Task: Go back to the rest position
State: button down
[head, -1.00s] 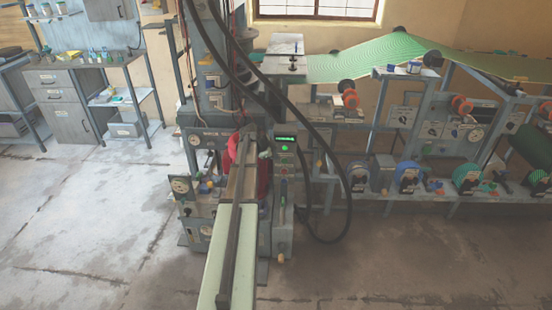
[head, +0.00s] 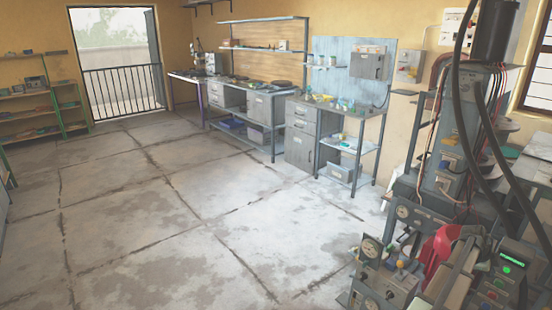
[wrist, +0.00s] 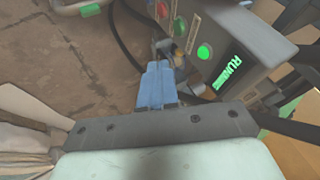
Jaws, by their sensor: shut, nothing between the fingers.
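My gripper (wrist: 158,68) shows in the wrist view as two blue fingers pressed together, with nothing between them. It is beside the control box (wrist: 262,48), which has a lit green button (wrist: 204,51) and a green display (wrist: 229,72) with partly readable letters like "RUNN". I cannot tell whether the fingertips touch anything. In the head view the press (head: 455,150) stands at the right edge, and its control box (head: 512,262) with the green light is at the lower right. The gripper cannot be made out in the head view.
Dark hoses (head: 484,110) hang in front of the press. A workbench (head: 335,125) with drawers and shelves runs along the back wall. A green-framed shelf (head: 35,100) stands at far left. The concrete floor (head: 200,220) between is clear.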

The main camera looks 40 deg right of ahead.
jog(key=w+a+f+n+t+y, duration=0.1)
jog(key=w+a+f+n+y, duration=0.1)
jog(key=w+a+f+n, duration=1)
jog(key=w+a+f+n+t+y, duration=0.1)
jog(key=w+a+f+n+y, duration=0.4)
jog(key=a, duration=1.4)
jog(key=w+a+f+n+t, duration=0.1)
jog(key=w+a+f+n, duration=0.75)
jog(key=a, duration=0.65)
jog(key=s+a+f+n+g, duration=0.1)
jog(key=a+f+n, duration=0.2)
jog(key=a, duration=0.9)
jog(key=s+a+f+n+g, duration=0.1)
jog(key=a+f+n+g, duration=0.1)
jog(key=a, duration=1.1)
jog(key=s+a+f+n+g+h, duration=0.1)
jog(key=a+f+n, duration=0.3)
jog(key=a, duration=0.9)
notch_tip(320, 180, down, 2)
jog(key=shift+s+f+g, duration=0.1)
jog(key=shift+s+g, duration=0.4)
jog(key=shift+g, duration=0.1)
